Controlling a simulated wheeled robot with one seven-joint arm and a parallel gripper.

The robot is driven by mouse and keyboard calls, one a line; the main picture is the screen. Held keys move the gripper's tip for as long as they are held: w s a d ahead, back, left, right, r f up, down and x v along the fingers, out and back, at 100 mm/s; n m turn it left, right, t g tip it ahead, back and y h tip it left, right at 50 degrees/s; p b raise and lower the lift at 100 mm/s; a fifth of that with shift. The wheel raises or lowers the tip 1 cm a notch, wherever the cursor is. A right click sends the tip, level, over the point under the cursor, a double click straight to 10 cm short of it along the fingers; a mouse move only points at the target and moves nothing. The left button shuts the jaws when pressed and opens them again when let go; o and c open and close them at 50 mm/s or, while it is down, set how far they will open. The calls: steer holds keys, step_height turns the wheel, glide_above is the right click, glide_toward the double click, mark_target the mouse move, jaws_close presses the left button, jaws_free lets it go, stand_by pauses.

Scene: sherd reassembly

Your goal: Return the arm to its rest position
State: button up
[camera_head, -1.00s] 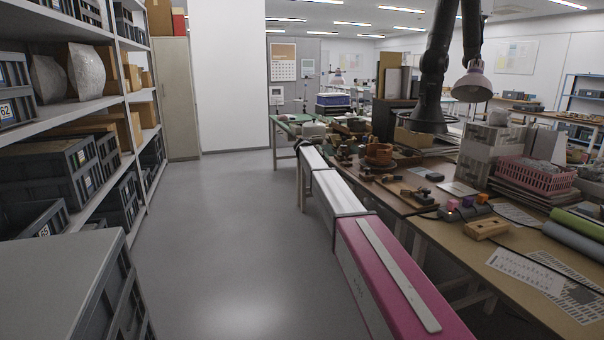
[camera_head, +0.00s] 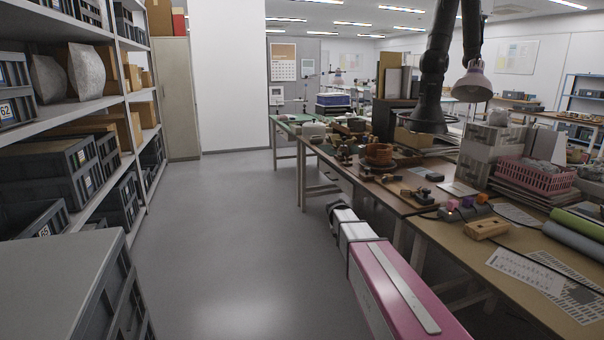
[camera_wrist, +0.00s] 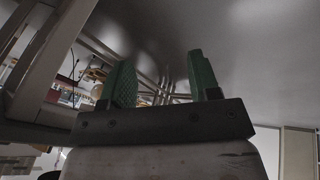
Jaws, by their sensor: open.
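My arm, with a pink link (camera_head: 405,290) and a white link (camera_head: 355,230), reaches forward from the bottom of the head view, low beside the right-hand workbench. Its far end is dark and small there, and the fingers cannot be made out. In the wrist view my gripper (camera_wrist: 162,78) shows two green fingers standing wide apart.
The workbench (camera_head: 470,222) on the right carries pottery, a pink basket (camera_head: 535,175), a wooden block (camera_head: 487,229) and a lamp (camera_head: 473,82). Shelves (camera_head: 62,115) with crates line the left. The grey floor (camera_head: 230,220) between is clear. Bench legs stand close in the wrist view.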

steer(key=s+f+g+y, duration=0.1)
steer(key=s+f+y, duration=0.1)
steer(key=s, duration=1.2)
steer(key=s+f+g+y, duration=0.1)
steer(key=s+f+g, duration=0.1)
steer(key=s, duration=1.3)
steer(key=shift+s+f+y, duration=0.2)
steer(key=shift+f+y, duration=0.2)
steer(key=shift+f, duration=0.1)
